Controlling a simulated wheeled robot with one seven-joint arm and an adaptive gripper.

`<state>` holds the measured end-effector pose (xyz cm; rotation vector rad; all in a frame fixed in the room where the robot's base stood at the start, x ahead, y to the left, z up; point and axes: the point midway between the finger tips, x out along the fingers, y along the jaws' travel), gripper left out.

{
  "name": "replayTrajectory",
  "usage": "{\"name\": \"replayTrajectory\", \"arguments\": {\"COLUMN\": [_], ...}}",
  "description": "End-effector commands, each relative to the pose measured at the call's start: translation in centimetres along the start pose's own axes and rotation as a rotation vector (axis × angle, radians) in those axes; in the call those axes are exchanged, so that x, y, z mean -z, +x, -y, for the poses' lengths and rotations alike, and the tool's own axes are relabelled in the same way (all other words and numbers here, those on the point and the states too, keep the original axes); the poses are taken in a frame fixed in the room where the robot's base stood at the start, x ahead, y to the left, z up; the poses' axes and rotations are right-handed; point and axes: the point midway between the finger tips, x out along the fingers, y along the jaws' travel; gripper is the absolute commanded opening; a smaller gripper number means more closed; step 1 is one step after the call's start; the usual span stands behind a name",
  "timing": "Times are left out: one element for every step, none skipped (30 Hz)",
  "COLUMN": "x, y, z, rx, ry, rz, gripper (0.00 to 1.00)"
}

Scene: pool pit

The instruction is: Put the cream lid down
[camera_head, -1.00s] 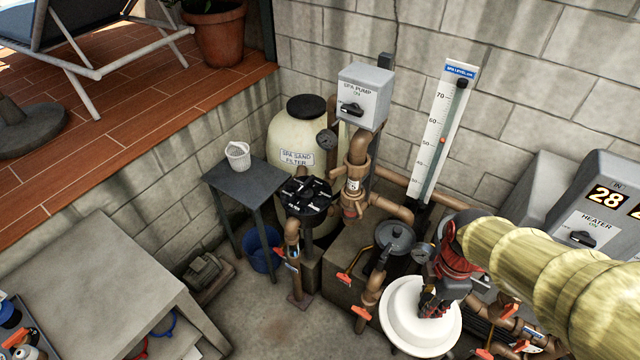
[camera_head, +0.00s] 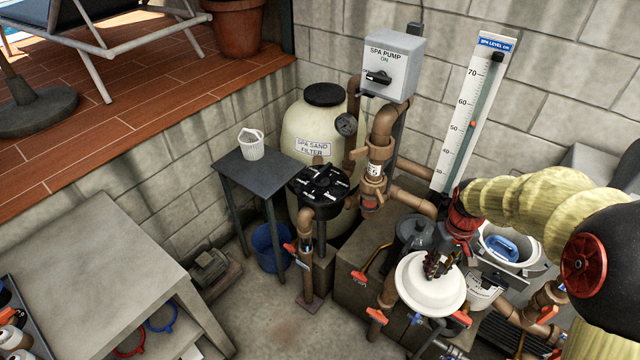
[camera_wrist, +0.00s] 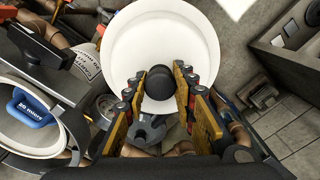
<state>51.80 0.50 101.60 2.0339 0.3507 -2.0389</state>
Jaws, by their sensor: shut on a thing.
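The cream lid (camera_head: 412,286) is a round, shallow disc with a dark knob at its centre. My gripper (camera_head: 440,266) is shut on the knob and holds the lid above the brown pipes and valves at the lower right of the head view. In the wrist view the lid (camera_wrist: 185,32) fills the upper middle, and the fingers of my gripper (camera_wrist: 159,88) close on both sides of the black knob (camera_wrist: 159,82). In the head view, an open white-rimmed round opening (camera_head: 490,248) with a blue-handled thing inside is right of the lid.
A small dark table (camera_head: 248,180) holds a white basket (camera_head: 250,145). A grey bench (camera_head: 90,300) stands at the lower left with a bare top. A dark lidded pump pot (camera_head: 416,232) stands just behind the lid. Bare concrete floor (camera_head: 265,320) lies between bench and pipes.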

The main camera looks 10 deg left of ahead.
Motion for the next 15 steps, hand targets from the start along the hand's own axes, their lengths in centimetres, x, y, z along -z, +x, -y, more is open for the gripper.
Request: {"name": "replayTrajectory", "arguments": {"x": [0.9, 1.4, 1.9, 2.2, 2.5, 2.8, 2.9, 3.1, 3.2, 3.2, 3.3, 3.2, 3.2, 3.2, 3.1], "y": [2.0, 2.6, 3.2, 3.7, 4.0, 4.4, 4.5, 4.7, 4.7, 4.7, 4.7, 4.6, 4.5, 4.3, 4.2], "z": [-0.5, -0.7, -1.0, -1.1, -1.3, -1.4, -1.5, -1.6, -1.7, -1.7, -1.7, -1.7, -1.7, -1.7, -1.7], "rx": [0.0, 0.0, 0.0, 0.0, 0.0, 0.0, 0.0, 0.0, 0.0, 0.0, 0.0, 0.0, 0.0, 0.0, 0.0], "ry": [0.077, 0.121, 0.175, 0.209, 0.239, 0.272, 0.293, 0.309, 0.326, 0.333, 0.339, 0.344, 0.345, 0.345, 0.345], "rz": [0.0, 0.0, -0.001, -0.001, -0.001, -0.001, -0.002, -0.002, -0.002, -0.002, -0.002, -0.002, -0.002, -0.002, -0.001], "gripper": [0.0, 0.0, 0.0, 0.0, 0.0, 0.0, 0.0, 0.0, 0.0, 0.0, 0.0, 0.0, 0.0, 0.0, 0.0]}}
